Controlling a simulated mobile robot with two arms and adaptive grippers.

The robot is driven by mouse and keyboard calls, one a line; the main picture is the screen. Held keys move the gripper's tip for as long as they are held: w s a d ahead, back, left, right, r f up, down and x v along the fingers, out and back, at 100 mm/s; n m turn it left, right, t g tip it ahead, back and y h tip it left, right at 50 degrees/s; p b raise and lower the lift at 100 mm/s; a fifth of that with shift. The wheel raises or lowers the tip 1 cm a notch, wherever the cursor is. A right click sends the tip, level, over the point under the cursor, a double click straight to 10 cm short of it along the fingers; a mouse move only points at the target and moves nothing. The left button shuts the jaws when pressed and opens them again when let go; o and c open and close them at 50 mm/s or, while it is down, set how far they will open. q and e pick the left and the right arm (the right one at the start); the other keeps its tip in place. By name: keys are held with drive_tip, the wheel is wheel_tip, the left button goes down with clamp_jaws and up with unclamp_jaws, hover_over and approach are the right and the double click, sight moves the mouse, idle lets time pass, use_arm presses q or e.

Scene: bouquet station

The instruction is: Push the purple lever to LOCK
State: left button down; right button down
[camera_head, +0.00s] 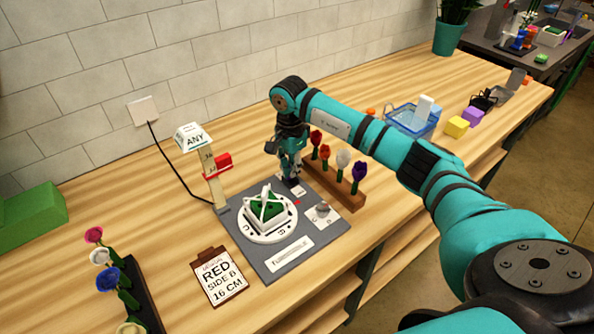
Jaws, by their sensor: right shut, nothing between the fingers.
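The grey station board (262,262) lies on the wooden bench and carries a white round turntable (258,235) with a green and white block. My right gripper (291,181) points down at the back right of the board, shut and empty. A small dark purplish part shows at its fingertips; it may be the purple lever, but the gripper covers most of it. I cannot tell its position or whether it is touched. A small red mark is on the board beside it. No LOCK lettering is readable. My left gripper is out of view.
A post with an "ANY" sign (194,137) and red slider stands behind the board. A flower rack (337,187) stands close right of the gripper. An order card (219,276) and another flower rack (143,297) are at front left. A blue basket (411,119) stands farther right.

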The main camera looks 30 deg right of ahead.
drive_tip(key=shift+w+r, duration=0.4)
drive_tip(key=shift+r, duration=0.25)
drive_tip(key=shift+a+p, duration=0.1)
drive_tip(key=shift+p, duration=0.35)
drive_tip(key=shift+r+p, duration=0.7)
drive_tip(key=shift+r, duration=0.35)
drive_tip(key=r+p, duration=0.2)
drive_tip(key=r, duration=0.1)
drive_tip(key=shift+s+r, duration=0.2)
drive_tip(key=shift+r, duration=0.05)
drive_tip(key=shift+f, duration=0.1)
